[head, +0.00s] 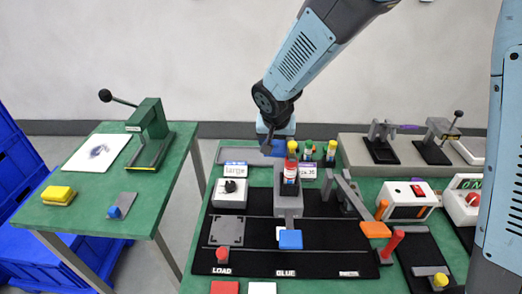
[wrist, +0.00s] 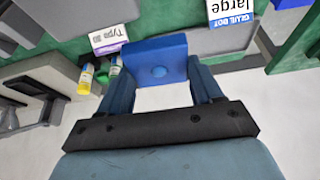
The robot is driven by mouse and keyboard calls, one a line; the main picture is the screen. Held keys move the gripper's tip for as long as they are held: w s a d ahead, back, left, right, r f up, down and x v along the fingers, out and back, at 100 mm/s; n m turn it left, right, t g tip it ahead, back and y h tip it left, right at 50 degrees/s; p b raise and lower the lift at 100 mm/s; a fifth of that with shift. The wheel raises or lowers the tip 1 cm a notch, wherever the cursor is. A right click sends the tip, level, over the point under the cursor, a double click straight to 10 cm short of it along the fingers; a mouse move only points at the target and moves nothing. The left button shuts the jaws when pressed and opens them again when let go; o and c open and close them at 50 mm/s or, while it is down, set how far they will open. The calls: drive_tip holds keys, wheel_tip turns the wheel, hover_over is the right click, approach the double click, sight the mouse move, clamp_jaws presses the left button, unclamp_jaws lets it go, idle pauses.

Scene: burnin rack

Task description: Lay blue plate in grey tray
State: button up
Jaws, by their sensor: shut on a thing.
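My gripper (head: 272,141) is over the far edge of the right green table. Its fingers (wrist: 160,88) are shut on a blue plate (wrist: 158,57) with a round spot in its middle. The plate also shows, partly, as a small blue patch below my gripper in the head view (head: 278,148). A grey tray (head: 227,156) lies at the far left of that table, behind the "large" sign, left of my gripper.
The "large" sign (head: 234,167), several small bottles (head: 308,150) and a red bottle on a grey stand (head: 290,178) are close by. A black mat (head: 260,262) carries a blue block (head: 290,239). A second green table (head: 90,210) with a green press (head: 150,130) stands left, across a gap.

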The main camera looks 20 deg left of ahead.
drive_tip(key=shift+s+a+f+n, duration=0.2)
drive_tip(key=shift+a+f+n, duration=0.1)
drive_tip(key=shift+a+f, duration=0.1)
drive_tip(key=w+a+f, duration=0.4)
drive_tip(key=w+a, duration=0.1)
drive_tip(key=w, duration=0.2)
hover_over(259, 155)
drive_tip(key=s, duration=0.2)
drive_tip(key=f, duration=0.5)
drive_tip(key=shift+w+d, duration=0.25)
drive_tip(key=shift+d, duration=0.15)
drive_tip(key=shift+w+a+f, duration=0.15)
drive_tip(key=shift+w+f, duration=0.1)
drive_tip(key=shift+f, duration=1.55)
drive_tip(key=shift+f, duration=0.1)
drive_tip(key=o, duration=1.1)
drive_tip(key=shift+o, duration=0.2)
